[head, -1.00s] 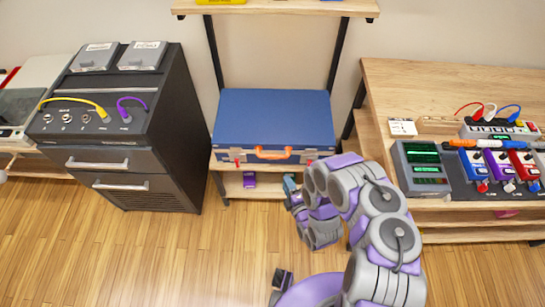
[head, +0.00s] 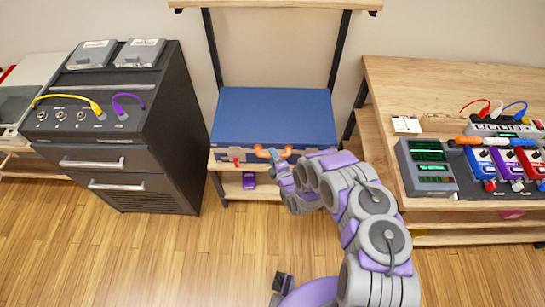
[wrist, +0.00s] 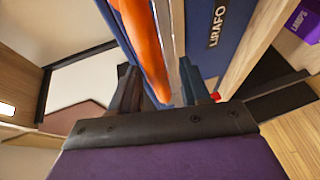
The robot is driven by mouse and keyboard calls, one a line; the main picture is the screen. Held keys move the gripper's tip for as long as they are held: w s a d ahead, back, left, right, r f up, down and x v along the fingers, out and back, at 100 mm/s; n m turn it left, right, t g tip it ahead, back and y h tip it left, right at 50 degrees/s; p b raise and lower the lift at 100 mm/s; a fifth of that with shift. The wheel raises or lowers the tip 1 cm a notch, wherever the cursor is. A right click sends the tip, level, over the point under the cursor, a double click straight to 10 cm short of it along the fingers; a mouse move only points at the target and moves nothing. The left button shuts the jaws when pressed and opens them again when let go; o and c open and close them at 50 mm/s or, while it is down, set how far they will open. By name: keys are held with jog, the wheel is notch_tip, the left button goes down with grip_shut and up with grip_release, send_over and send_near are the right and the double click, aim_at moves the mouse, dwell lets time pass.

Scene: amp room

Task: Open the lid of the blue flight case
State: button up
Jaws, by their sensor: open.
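The blue flight case (head: 275,113) lies flat on a low wooden stand with its lid down. Its orange handle (head: 267,152) is on the front face. A small red latch (head: 236,161) shows left of the handle. My gripper (head: 281,165) is at the case front, at the handle, and partly hides its right part. In the wrist view, the orange handle (wrist: 143,42) runs between the two open fingers of my gripper (wrist: 160,82). The jaws are not closed on it. The blue case front (wrist: 203,35) is beside the handle there.
A dark cabinet (head: 105,150) with cables stands left. A wooden desk (head: 455,90) with pedals and a mixer stands right. A small purple object (head: 249,180) is on the stand's lower shelf. An upper shelf (head: 275,5) is above the case. The floor in front is clear.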

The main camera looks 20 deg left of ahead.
jog(key=shift+w+a, duration=0.35)
jog(key=shift+w, duration=0.15)
jog(key=shift+c, duration=0.2)
jog(key=shift+f, duration=0.1)
grip_shut()
